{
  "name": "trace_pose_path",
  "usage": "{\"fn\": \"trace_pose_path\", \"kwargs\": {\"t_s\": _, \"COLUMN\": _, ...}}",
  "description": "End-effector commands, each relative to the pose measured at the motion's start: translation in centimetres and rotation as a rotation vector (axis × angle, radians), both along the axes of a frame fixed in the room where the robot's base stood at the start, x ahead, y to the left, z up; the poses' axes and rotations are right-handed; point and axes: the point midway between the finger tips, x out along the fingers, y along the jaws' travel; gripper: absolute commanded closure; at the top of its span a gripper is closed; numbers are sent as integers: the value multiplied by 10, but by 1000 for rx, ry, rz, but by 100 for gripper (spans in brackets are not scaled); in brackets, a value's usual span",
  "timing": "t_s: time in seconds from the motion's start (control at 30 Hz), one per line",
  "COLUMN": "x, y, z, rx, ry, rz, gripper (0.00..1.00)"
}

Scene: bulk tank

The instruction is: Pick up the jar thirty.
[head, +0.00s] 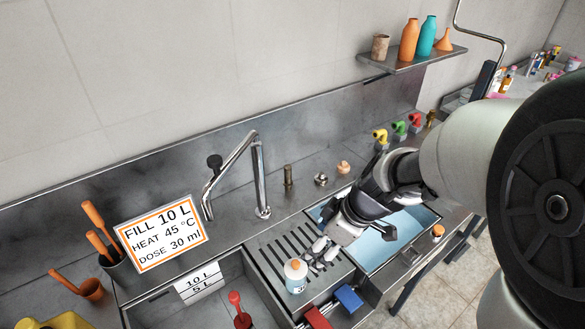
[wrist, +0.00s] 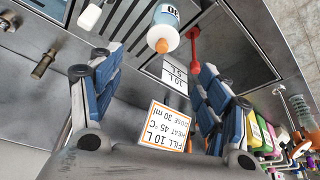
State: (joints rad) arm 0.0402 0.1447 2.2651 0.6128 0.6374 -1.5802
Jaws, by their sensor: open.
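A small white jar with an orange cap and a blue label (head: 295,277) stands on the ribbed drainboard beside the sink. I take it for the jar thirty; in the head view its number is too small to read. In the wrist view this jar (wrist: 165,18) shows at the top, its cap towards me and part of a number on its label. My gripper (head: 320,252) is above the drainboard, just right of and behind the jar. In the wrist view my gripper (wrist: 150,65) has its fingers spread, with nothing between them. The jar lies beyond the fingertips.
A tap (head: 262,180) rises behind the sink (head: 190,302). A red-handled tool (head: 238,305) is in the sink. A sign (head: 160,237) stands left. Red (head: 318,318) and blue (head: 348,298) blocks are at the front. Another orange-capped container (head: 437,232) stands right.

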Motion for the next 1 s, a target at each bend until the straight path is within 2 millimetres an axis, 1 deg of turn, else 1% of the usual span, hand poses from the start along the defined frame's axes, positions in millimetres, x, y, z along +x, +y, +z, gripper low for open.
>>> {"fn": "trace_pose_path", "kwargs": {"t_s": 0.03, "x": 1, "y": 3, "z": -11, "rx": 0, "ry": 4, "rz": 3, "gripper": 31}}
{"fn": "trace_pose_path", "kwargs": {"t_s": 0.2, "x": 6, "y": 15, "z": -46, "rx": -1, "ry": 6, "rz": 3, "gripper": 31}}
{"fn": "trace_pose_path", "kwargs": {"t_s": 0.4, "x": 14, "y": 29, "z": -85, "rx": -1, "ry": 5, "rz": 3, "gripper": 31}}
{"fn": "trace_pose_path", "kwargs": {"t_s": 0.53, "x": 18, "y": 35, "z": -101, "rx": -2, "ry": 3, "rz": 3, "gripper": 31}}
{"fn": "trace_pose_path", "kwargs": {"t_s": 0.77, "x": 20, "y": 40, "z": -115, "rx": -2, "ry": 3, "rz": 2, "gripper": 31}}
{"fn": "trace_pose_path", "kwargs": {"t_s": 0.9, "x": 20, "y": 45, "z": -137, "rx": -2, "ry": 4, "rz": 1, "gripper": 31}}
{"fn": "trace_pose_path", "kwargs": {"t_s": 1.0, "x": 22, "y": 50, "z": -150, "rx": -1, "ry": 4, "rz": 2, "gripper": 31}}
